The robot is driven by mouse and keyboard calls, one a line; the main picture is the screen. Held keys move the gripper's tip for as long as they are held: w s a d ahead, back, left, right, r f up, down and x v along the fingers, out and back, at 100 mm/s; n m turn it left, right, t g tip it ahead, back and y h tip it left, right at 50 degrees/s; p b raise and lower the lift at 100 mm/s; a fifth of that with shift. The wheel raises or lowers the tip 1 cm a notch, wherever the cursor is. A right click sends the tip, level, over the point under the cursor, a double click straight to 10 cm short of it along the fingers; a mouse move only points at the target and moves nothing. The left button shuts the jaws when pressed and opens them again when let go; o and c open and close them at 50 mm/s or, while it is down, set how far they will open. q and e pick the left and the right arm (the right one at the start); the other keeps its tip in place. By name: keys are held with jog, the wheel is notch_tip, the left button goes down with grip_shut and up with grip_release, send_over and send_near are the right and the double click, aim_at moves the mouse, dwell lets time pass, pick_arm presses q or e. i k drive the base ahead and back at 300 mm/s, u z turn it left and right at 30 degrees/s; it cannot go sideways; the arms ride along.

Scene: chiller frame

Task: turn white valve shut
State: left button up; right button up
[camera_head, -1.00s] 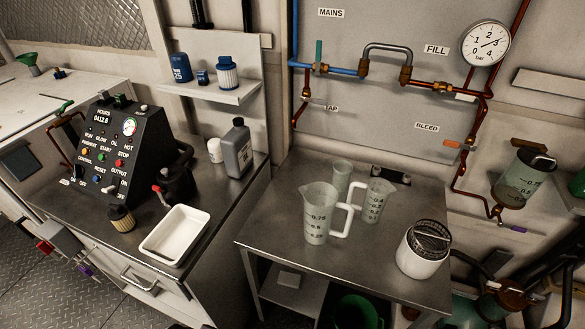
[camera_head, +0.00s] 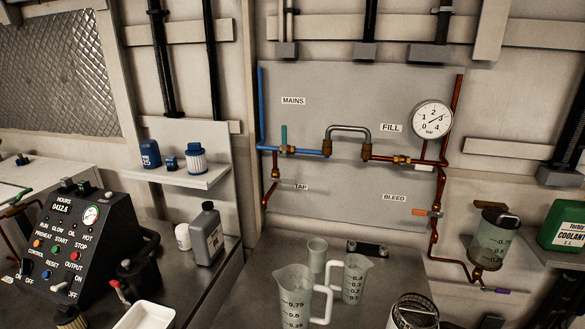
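The fill valve is a brass body (camera_head: 402,160) on the copper pipe under the FILL label, with a short white handle (camera_head: 424,167) to its right. The handle lies nearly level, along the pipe. The pipe runs right from the grey hose loop (camera_head: 348,130) to the riser below the round pressure gauge (camera_head: 432,119), whose dial is marked in bar. Neither of my grippers shows in this view, so nothing is seen touching the valve.
A green handle (camera_head: 284,135) stands upright on the mains valve. An orange handle (camera_head: 420,212) sits by the BLEED label. Measuring jugs (camera_head: 293,300) stand on the metal table below the panel. A green coolant can (camera_head: 565,226) is at the right. The panel front is clear.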

aim_at(408, 166)
jog(key=k, duration=1.2)
jog(key=z, duration=0.8)
jog(key=i, duration=1.15)
jog(key=z, duration=0.05)
